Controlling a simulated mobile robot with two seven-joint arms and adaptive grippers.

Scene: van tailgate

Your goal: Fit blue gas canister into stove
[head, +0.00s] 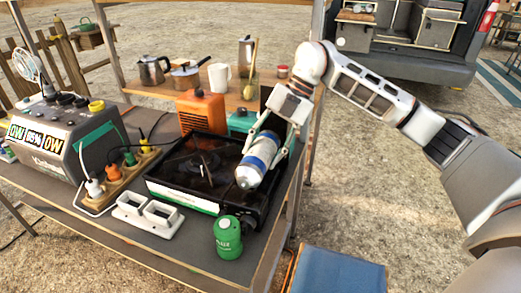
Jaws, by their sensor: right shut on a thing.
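A blue and white gas canister (258,160) is held tilted in my right gripper (266,150), over the right end of the stove. The gripper is shut around its sides, and the canister's lower end points down and to the left. The black stove (175,187) lies on the grey table, with a burner in its middle. The canister and gripper hide part of the stove's right end, and I cannot tell whether the canister touches it. My left gripper does not show.
A green canister (228,238) stands at the stove's front right, near the table edge. A white two-slot holder (147,214), a power strip (122,175) and a power station (62,140) are to the left. An orange box (201,112) stands behind the stove. A blue box (335,272) is below.

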